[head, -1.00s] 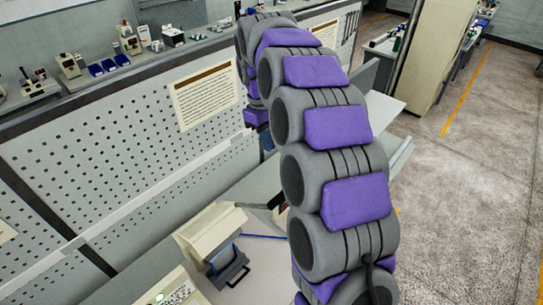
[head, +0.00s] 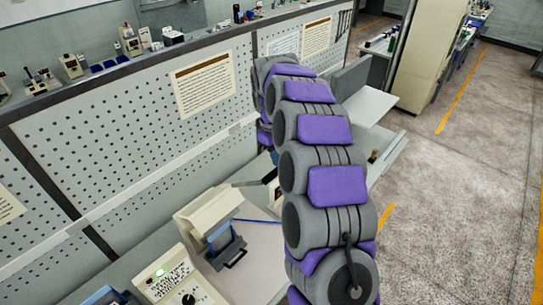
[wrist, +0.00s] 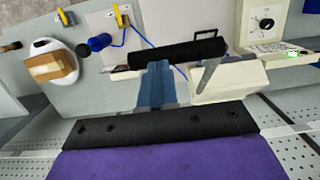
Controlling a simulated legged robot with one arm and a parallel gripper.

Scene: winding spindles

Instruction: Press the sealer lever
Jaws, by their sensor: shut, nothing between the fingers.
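The sealer (head: 208,218) is a cream body on the bench, left of my arm in the head view. A dark, blue-edged slab (head: 226,250) and a black loop handle (head: 237,259) are at its front. In the wrist view its cream body (wrist: 232,82) lies right of my gripper, with a slanted grey bar (wrist: 211,72) at its edge and a long black part (wrist: 178,53) ahead of the fingertips. Which part is the lever is not clear. My gripper (wrist: 156,68) has its blue-grey fingers shut and empty; contact cannot be told.
A cream control box (head: 178,278) with a dial stands left of the sealer. A perforated panel (head: 105,150) runs behind the bench. A white rounded object with a brown block (wrist: 53,63) and a blue cylinder (wrist: 99,42) lie left in the wrist view.

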